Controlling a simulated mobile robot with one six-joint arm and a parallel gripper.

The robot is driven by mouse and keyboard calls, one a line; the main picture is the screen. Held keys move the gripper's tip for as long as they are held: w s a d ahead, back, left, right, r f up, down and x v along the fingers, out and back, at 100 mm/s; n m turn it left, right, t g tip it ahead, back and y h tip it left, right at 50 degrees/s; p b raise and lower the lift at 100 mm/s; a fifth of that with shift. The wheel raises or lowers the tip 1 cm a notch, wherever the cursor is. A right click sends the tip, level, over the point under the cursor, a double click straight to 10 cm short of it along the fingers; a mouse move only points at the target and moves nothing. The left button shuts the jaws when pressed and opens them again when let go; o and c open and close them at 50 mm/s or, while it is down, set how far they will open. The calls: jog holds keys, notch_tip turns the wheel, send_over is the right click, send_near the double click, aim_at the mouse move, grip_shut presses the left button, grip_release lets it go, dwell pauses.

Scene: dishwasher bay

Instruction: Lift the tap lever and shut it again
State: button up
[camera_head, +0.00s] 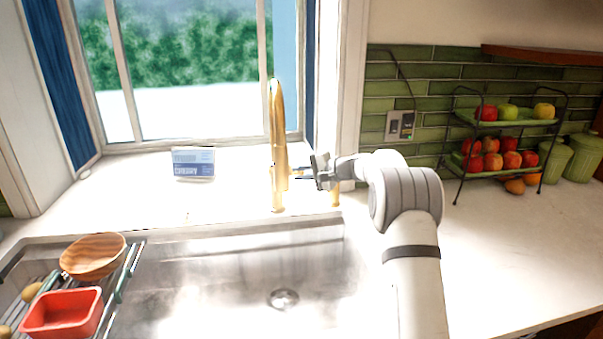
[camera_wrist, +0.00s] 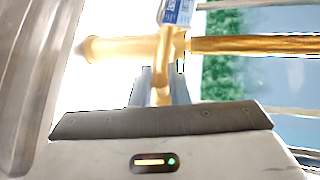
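The gold tap (camera_head: 277,135) stands upright on the ledge behind the sink. It also shows lying sideways in the wrist view (camera_wrist: 130,48). Its short gold lever (camera_wrist: 161,88) sticks out from the side of the tap body toward my gripper. My gripper (camera_head: 300,172) is at the right side of the tap, level with its lower body. In the wrist view its two grey fingers (camera_wrist: 162,88) stand on either side of the lever's end. I cannot tell whether they press on it. The lever is small and partly hidden by the gripper in the head view.
A blue-and-white box (camera_head: 194,164) stands on the sill left of the tap. A small gold fitting (camera_head: 335,194) is right of it. The steel sink (camera_head: 235,270) lies in front. A rack with a wooden bowl (camera_head: 93,257) and red container (camera_head: 62,314) is at left; a fruit stand (camera_head: 459,146) at right.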

jog(key=o, duration=0.4)
jog(key=shift+d, duration=0.1)
jog(key=b+v, duration=0.1)
jog(key=v, duration=0.6)
jog(key=shift+s+d+b, duration=0.25)
jog(key=shift+b, duration=0.05)
